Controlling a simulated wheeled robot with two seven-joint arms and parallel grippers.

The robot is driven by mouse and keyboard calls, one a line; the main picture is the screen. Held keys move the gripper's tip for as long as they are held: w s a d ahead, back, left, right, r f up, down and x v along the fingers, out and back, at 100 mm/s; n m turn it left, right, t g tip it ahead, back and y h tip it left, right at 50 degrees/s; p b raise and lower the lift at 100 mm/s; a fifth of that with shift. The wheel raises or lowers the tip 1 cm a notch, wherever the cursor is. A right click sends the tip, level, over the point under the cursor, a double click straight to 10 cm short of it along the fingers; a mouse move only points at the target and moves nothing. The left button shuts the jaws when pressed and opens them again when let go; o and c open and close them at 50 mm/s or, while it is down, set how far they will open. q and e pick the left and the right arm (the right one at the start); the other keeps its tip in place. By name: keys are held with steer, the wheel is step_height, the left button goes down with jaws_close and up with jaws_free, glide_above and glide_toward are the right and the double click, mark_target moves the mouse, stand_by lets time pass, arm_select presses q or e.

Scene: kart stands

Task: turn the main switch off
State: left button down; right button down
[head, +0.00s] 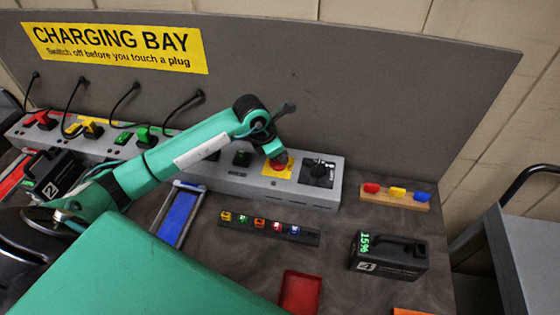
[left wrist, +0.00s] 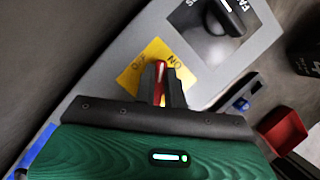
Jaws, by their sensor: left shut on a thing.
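The main switch is a red lever (left wrist: 158,80) on a yellow plate (left wrist: 147,60) marked ON and OFF. The plate (head: 287,173) also shows in the head view, on the right part of the long grey charging unit (head: 225,178). My left gripper (left wrist: 161,88) is shut on the red lever, one dark finger on each side of it. In the head view my left gripper (head: 278,158) reaches down over the plate and hides part of the switch. Which way the lever is tilted I cannot tell for sure. My right gripper is not in view.
A black rotary knob (head: 320,172) sits right of the plate. Plugs with black cables stand along the unit's left part. In front are a strip of coloured pieces (head: 270,232), battery 4 (head: 388,257) and a red tray (head: 300,292). The wall panel (head: 370,100) rises behind.

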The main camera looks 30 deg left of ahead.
arm_select(q)
steer(key=n+y+b, duration=0.1)
steer(key=n+b, duration=0.1)
steer(key=n+t+y+b, duration=0.1)
steer(key=n+b, duration=0.1)
steer(key=n, duration=0.1)
steer(key=shift+w+f+n, duration=0.1)
steer(key=shift+n, duration=0.2)
steer(key=n+y+b, duration=0.1)
steer(key=n+b, duration=0.1)
steer(key=n, duration=0.1)
steer(key=shift+a, duration=0.15)
steer(key=shift+n+y+b, duration=0.4)
steer(key=shift+n+b, duration=0.2)
steer(key=shift+n, duration=0.3)
steer(key=shift+a+r, duration=0.1)
steer(key=shift+r, duration=0.1)
steer(key=shift+n, duration=0.3)
steer(key=c, duration=1.5)
jaws_free()
steer(key=shift+o, duration=0.2)
